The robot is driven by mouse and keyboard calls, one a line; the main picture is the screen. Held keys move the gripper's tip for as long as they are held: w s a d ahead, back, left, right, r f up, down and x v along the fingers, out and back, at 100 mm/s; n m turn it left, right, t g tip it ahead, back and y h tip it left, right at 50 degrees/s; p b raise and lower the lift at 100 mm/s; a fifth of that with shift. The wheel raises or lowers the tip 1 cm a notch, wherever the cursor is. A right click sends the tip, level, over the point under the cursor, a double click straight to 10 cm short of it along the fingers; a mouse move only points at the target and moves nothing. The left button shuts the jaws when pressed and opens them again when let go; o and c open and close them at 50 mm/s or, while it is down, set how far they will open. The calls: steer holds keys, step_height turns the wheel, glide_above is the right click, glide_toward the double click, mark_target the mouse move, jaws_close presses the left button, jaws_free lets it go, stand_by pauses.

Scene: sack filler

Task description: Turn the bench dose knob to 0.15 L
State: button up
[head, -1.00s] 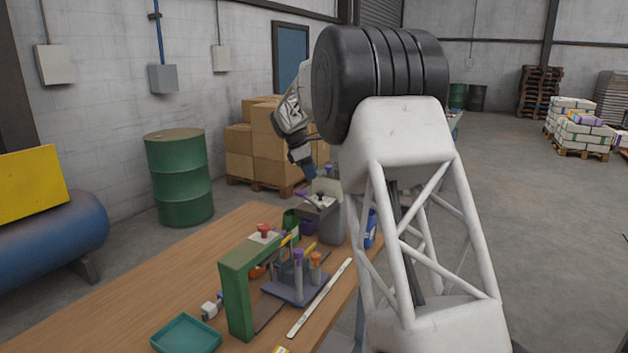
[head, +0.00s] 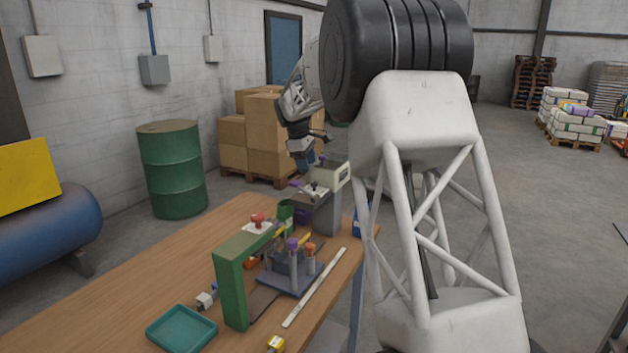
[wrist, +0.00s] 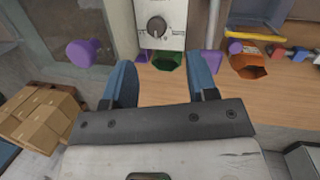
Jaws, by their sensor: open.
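The dose knob (wrist: 157,27) is a round dark-grey knob on a light panel (wrist: 173,12), at the top of the wrist view. Its scale is too small to read. In the head view the bench dose unit (head: 326,215) stands at the far end of the bench. My gripper (wrist: 162,72) is open and empty, its two blue fingers apart, with the knob beyond them and not touched. In the head view my gripper (head: 304,164) hangs just above and left of the unit's top.
A purple knob-like part (wrist: 85,52) sticks out left of the panel. A green spout (wrist: 167,61) is below the knob, and an orange cup (wrist: 248,66) is to the right. A green frame (head: 232,285) and teal tray (head: 181,328) stand on the wooden bench (head: 110,318).

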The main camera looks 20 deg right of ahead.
mark_target(314, 183)
steer(key=s+m+t, duration=0.1)
steer(key=m, duration=0.2)
steer(key=s+d+m+t+y, duration=0.1)
steer(key=m, duration=0.3)
steer(key=s+d+m+t+y, duration=0.1)
steer(key=m+t, duration=0.1)
steer(key=m, duration=0.2)
steer(key=shift+s+d+r, duration=0.15)
steer(key=shift+d+r, duration=0.05)
steer(key=shift+r, duration=0.1)
steer(key=shift+x, duration=3.95)
steer(key=shift+a, duration=0.1)
steer(key=shift+c, duration=0.3)
steer(key=c, duration=0.9)
steer(key=shift+o, duration=0.2)
steer(key=shift+m, duration=0.3)
